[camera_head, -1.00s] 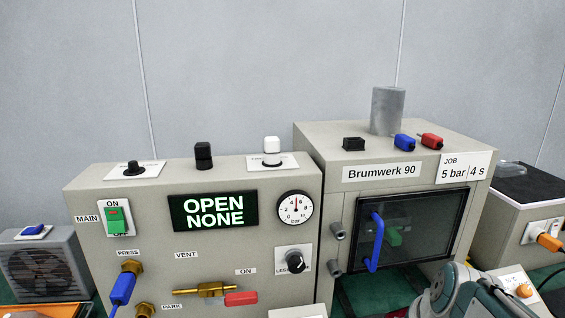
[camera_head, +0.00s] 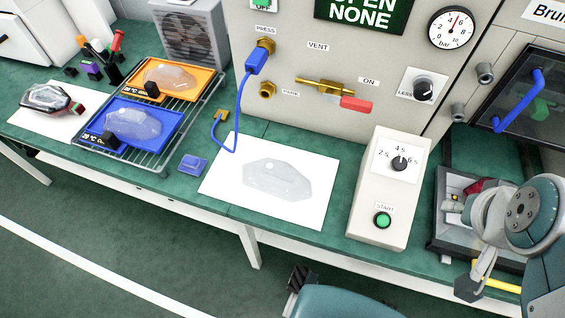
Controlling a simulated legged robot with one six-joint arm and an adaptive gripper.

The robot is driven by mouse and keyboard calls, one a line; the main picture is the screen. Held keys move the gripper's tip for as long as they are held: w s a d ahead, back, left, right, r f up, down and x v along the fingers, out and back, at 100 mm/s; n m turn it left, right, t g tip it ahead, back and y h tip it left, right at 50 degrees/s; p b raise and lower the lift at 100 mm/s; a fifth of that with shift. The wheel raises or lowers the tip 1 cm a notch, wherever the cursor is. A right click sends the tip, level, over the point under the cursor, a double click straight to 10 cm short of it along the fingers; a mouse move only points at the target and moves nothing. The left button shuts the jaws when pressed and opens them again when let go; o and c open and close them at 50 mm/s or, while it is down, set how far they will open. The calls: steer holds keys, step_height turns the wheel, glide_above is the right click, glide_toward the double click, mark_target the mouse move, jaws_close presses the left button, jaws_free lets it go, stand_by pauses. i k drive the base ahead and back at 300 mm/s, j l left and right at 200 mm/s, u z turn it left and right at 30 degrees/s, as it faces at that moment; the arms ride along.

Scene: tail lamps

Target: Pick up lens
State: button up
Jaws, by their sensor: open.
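Clear lenses lie on the bench at left. One lens (camera_head: 168,76) lies in the orange tray (camera_head: 207,75), another (camera_head: 134,123) in the blue tray (camera_head: 178,118). A pale, lens-shaped piece (camera_head: 280,181) shows on the white sheet (camera_head: 318,205) in the middle; I cannot tell whether it is a lens or a print. My gripper (camera_head: 470,287) hangs at the lower right, beside the machine, away from the lenses. Its dark tip shows, but the arm hides much of it. It is open, with nothing seen in it.
A dark lamp housing (camera_head: 47,98) sits on a white sheet at far left. A wire rack (camera_head: 150,158) carries the trays. A blue hose (camera_head: 238,110) hangs from the press port. The timer box (camera_head: 388,195) with its green button stands between the middle sheet and my arm.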

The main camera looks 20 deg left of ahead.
mark_target(277, 178)
steer(key=u, duration=1.5)
steer(key=i+j+z, duration=0.25)
steer(key=j+z, duration=0.45)
steer(key=i+j, duration=0.05)
steer(key=j, duration=0.1)
